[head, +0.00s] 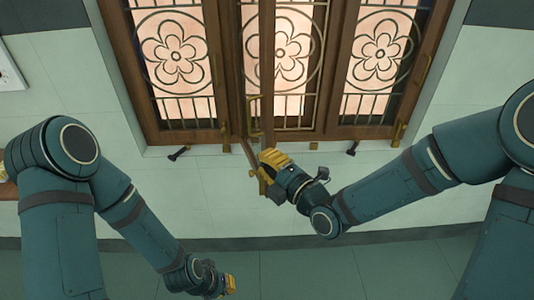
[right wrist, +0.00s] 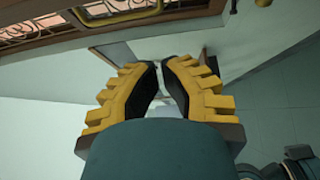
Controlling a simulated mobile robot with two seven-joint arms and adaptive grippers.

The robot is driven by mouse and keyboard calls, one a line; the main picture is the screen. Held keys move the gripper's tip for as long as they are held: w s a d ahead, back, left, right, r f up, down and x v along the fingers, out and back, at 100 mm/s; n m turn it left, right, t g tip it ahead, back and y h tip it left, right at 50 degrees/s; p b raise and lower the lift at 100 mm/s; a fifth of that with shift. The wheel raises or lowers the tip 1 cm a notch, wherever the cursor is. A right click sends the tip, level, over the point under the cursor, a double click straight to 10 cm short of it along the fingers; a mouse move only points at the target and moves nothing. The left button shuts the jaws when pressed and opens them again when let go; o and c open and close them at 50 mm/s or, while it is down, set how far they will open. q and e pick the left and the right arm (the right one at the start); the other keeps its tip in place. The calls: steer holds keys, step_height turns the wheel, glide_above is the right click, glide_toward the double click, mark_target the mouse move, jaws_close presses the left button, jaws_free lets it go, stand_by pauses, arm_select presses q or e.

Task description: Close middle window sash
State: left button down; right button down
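The window (head: 226,60) has three lattice panels with flower patterns. The middle sash (head: 267,60) appears swung out toward me, seen nearly edge-on in front of the middle panel. A brass handle (head: 253,112) is on it. My right gripper (head: 268,170) is at the lower end of this sash, below the sill; contact cannot be told. In the right wrist view, its fingertips (right wrist: 161,66) are nearly together, with only a thin gap and nothing clearly held. My left gripper (head: 229,285) is low, away from the window; its finger opening is too small to tell.
Dark stays (head: 179,153) and (head: 352,148) stick out under the window. Pale wall (head: 70,100) surrounds the frame. The wall below the window is clear. A white panel (head: 8,70) is at the far left.

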mark_target(253, 135)
steer(key=w, duration=0.2)
steer(key=w+a+p, duration=0.1)
steer(key=w, duration=0.5)
steer(key=shift+a+p, duration=0.2)
steer(key=shift+p, duration=0.15)
steer(key=shift+d+f, duration=0.1)
